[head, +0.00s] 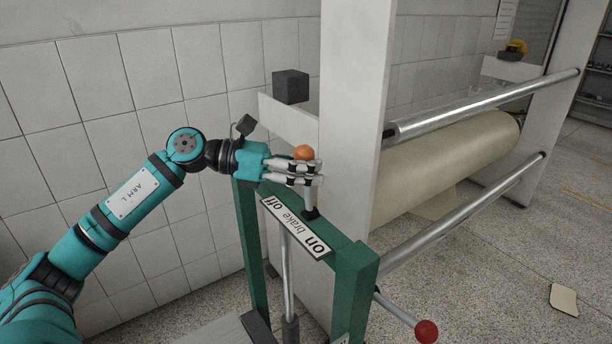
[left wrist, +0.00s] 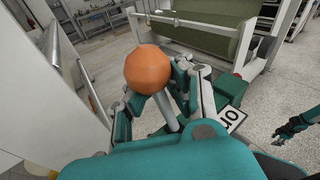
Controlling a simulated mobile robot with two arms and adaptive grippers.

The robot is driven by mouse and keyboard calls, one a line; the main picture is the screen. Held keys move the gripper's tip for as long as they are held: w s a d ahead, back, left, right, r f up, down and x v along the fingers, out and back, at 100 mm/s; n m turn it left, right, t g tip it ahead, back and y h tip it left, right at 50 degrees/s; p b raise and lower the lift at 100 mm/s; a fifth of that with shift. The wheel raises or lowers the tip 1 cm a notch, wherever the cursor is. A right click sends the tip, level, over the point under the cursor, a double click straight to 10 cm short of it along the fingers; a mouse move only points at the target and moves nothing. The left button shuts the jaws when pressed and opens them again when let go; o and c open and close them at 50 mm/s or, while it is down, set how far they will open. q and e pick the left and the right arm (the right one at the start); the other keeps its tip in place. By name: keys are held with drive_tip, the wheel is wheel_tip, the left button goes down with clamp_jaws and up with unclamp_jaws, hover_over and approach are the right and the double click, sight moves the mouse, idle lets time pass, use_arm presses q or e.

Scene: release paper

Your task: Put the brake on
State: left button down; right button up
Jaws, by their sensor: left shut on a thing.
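The brake lever has an orange ball knob (head: 304,152) on a grey shaft (head: 309,195). It rises from the top beam of a green stand (head: 345,250). A white label (head: 297,228) on the beam reads "on", "brake" and "off", with "on" at the right end. My left gripper (head: 318,172) is shut on the lever just below the knob. In the left wrist view, the knob (left wrist: 148,69) sits between its fingers, with the shaft (left wrist: 166,110) running down below. My right gripper (left wrist: 291,128) shows at the right edge there; its jaws are unclear.
A red-knobbed rod (head: 426,331) sticks out at the stand's lower right. A white upright panel (head: 353,110) stands just behind the lever. A cream paper roll (head: 450,160) and metal bars (head: 480,105) lie to the right. The floor at far right is mostly clear.

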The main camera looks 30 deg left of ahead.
use_arm(q)
drive_tip(key=shift+s+d+r+m+y+b, duration=0.15)
drive_tip(key=shift+s+d+m+y+b, duration=0.2)
drive_tip(key=shift+d+m+y, duration=0.35)
drive_tip(key=shift+s+d+m+y, duration=0.25)
drive_tip(key=shift+d+m+y, duration=0.2)
drive_tip(key=shift+d, duration=0.2)
drive_tip(key=shift+s+d+m+y, duration=0.25)
drive_tip(key=shift+d+m+y, duration=0.15)
drive_tip(key=shift+d, duration=0.4)
drive_tip(key=shift+s+d+f+b, duration=0.25)
drive_tip(key=shift+d+f+b, duration=0.1)
drive_tip(key=shift+f, duration=0.05)
drive_tip(key=shift+d, duration=0.15)
drive_tip(key=c, duration=0.9)
unclamp_jaws()
drive_tip(key=shift+s+d+r, duration=0.1)
drive_tip(key=shift+s+r, duration=0.05)
drive_tip(key=shift+s, duration=0.25)
drive_tip(key=shift+w, duration=0.1)
